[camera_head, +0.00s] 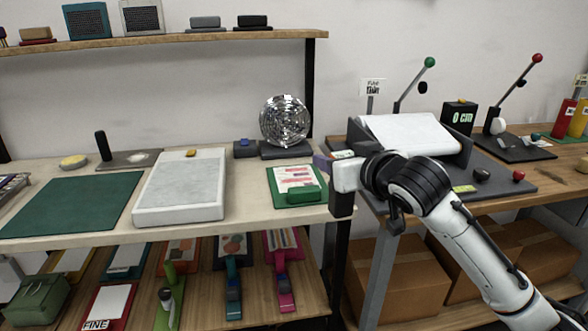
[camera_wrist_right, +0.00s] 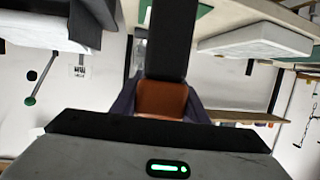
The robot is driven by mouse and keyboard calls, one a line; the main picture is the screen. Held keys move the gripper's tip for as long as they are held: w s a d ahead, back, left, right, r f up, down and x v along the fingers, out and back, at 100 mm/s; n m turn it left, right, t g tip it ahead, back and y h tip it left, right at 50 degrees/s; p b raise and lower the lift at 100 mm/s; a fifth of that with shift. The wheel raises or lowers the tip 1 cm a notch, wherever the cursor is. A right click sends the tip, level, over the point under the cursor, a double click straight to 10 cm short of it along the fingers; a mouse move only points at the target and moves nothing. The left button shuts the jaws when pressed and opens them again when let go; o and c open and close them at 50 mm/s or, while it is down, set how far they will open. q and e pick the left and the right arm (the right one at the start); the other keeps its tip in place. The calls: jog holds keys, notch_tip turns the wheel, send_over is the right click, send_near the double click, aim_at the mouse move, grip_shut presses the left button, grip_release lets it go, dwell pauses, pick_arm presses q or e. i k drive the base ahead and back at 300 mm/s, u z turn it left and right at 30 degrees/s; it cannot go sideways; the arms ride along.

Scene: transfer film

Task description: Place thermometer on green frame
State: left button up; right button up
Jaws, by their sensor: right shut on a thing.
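My right gripper (camera_head: 338,190) is beside the front right end of the pale bench, shut on a small purple and orange thing. The held thing (camera_head: 321,162) shows only as a purple edge in the head view; its orange face and purple sides show in the right wrist view (camera_wrist_right: 162,98). I cannot tell for sure that it is the thermometer. A green frame (camera_head: 316,178) lies on the pale bench just left of the gripper, with a white printed card and a green block on it. The held thing is above bench level, apart from the frame. My left gripper is not in view.
A white slab (camera_head: 180,205) and a green mat (camera_head: 70,206) lie left on the bench. A grey tray of paper (camera_head: 405,134) and levers stand on the right table. Coloured tools fill the lower shelf.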

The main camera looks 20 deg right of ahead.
aim_at(296, 178)
jog(key=i, duration=0.85)
